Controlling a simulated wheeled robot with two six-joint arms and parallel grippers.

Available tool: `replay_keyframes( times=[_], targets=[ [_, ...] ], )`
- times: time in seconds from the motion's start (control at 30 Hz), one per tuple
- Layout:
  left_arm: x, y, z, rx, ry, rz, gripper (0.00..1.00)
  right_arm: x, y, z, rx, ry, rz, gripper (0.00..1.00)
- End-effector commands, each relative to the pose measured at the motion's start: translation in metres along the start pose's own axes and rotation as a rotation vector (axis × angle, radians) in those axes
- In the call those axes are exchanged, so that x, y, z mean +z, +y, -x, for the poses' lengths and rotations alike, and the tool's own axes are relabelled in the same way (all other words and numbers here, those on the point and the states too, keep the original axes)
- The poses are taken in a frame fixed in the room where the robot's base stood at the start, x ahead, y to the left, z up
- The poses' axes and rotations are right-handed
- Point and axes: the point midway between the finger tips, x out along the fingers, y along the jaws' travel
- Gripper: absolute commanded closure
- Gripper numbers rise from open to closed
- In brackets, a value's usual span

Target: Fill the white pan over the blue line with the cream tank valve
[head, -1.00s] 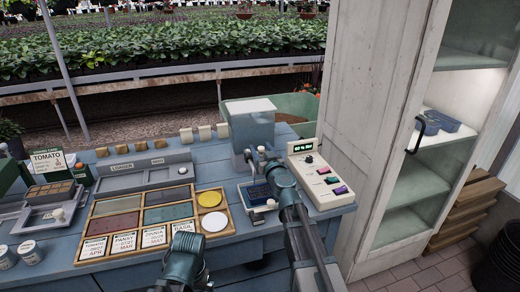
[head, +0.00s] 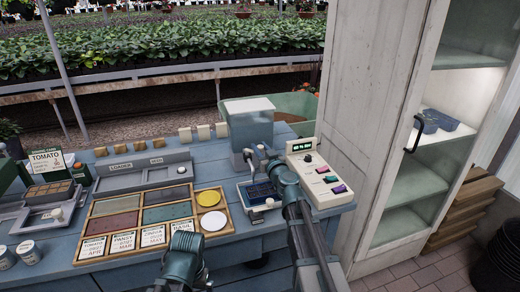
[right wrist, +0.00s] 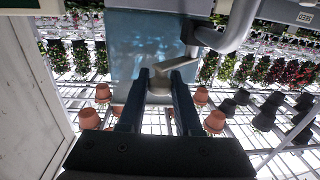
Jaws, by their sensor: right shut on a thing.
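The tank (head: 250,128), bluish and see-through with a white lid, stands at the back right of the blue bench. It also fills the upper middle of the right wrist view (right wrist: 135,45). My right gripper (head: 262,158) is at the tank's lower front. In the right wrist view its fingers (right wrist: 161,78) are shut on the pale valve lever (right wrist: 184,64).
A control box (head: 318,178) with a green display stands right of the tank. A wooden seed tray (head: 228,222) with coloured sections lies left of the pan. A grey loader tray (head: 140,180) is behind it. A white cabinet (head: 362,110) rises on the right.

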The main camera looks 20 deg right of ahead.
Motion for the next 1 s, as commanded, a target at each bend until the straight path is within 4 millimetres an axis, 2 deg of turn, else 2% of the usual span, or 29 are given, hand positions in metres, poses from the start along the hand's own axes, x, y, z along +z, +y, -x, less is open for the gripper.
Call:
replay_keyframes(
  times=[0.6,1.0],
  targets=[
    [0.000,0.000,0.000,0.000,0.000,0.000,0.00,0.000,0.018,-0.026,-0.482,0.000,0.000,1.00],
    [0.000,0.000,0.000,0.000,0.000,0.000,0.00,0.000,0.017,-0.034,-0.684,0.000,0.000,1.00]
  ],
)
